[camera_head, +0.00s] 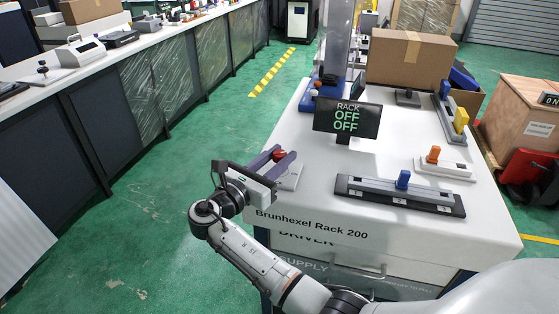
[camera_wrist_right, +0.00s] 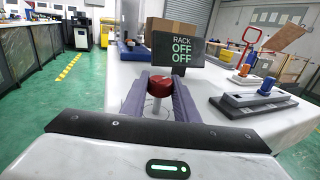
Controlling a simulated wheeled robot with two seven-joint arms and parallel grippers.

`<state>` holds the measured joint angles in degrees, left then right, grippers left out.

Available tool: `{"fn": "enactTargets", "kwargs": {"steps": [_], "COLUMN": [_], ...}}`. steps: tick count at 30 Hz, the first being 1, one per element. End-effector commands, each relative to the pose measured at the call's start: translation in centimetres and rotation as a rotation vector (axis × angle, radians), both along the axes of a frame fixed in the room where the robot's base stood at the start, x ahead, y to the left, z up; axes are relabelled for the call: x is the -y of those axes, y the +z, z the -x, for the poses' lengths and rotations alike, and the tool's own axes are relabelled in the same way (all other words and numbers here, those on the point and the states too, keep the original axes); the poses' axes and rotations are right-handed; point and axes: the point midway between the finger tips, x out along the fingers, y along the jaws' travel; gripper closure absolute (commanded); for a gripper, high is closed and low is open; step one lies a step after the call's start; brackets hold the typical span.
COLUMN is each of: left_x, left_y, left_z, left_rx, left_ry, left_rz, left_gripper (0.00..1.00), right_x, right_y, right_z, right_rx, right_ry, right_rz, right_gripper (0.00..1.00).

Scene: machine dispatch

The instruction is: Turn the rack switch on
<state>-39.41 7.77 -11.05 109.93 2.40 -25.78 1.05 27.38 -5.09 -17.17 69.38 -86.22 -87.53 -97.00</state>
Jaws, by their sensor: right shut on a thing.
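The display (camera_head: 347,118) on the white bench reads RACK, OFF, OFF; it also shows in the right wrist view (camera_wrist_right: 178,49). A red-topped switch handle (camera_head: 280,155) stands on a small pale base near the bench's left edge. My right gripper (camera_head: 283,156) reaches it from the left, with one finger on each side of the red top, shut on it. In the right wrist view the red top (camera_wrist_right: 159,86) sits between the two padded fingers, on a pale stem. The fingers hide part of the base. My left gripper is not in view.
A slider with a blue knob (camera_head: 403,180) and one with an orange knob (camera_head: 433,155) are to the right on the bench. A yellow-handled unit (camera_head: 460,120) and a cardboard box (camera_head: 410,60) stand behind. Green floor (camera_head: 150,220) is free to the left.

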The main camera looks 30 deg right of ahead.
Motion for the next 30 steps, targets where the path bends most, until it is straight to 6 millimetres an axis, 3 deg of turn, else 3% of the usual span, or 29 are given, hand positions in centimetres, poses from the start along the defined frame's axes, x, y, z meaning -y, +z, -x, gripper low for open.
{"fn": "enactTargets", "kwargs": {"steps": [12, 20, 30], "left_x": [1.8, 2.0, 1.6], "left_y": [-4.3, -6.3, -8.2], "left_z": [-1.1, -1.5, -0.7], "left_rx": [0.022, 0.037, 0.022], "left_ry": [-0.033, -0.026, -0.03], "left_rz": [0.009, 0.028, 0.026], "left_gripper": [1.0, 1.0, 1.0], "right_x": [0.0, 0.1, 0.1], "right_y": [-0.7, -0.5, -0.2], "right_z": [-0.2, -0.1, 0.0], "right_rx": [0.004, 0.002, 0.001], "right_ry": [-0.358, -0.475, -0.551], "right_rz": [0.0, 0.0, -0.001], "right_gripper": [0.95, 0.95, 0.95]}}
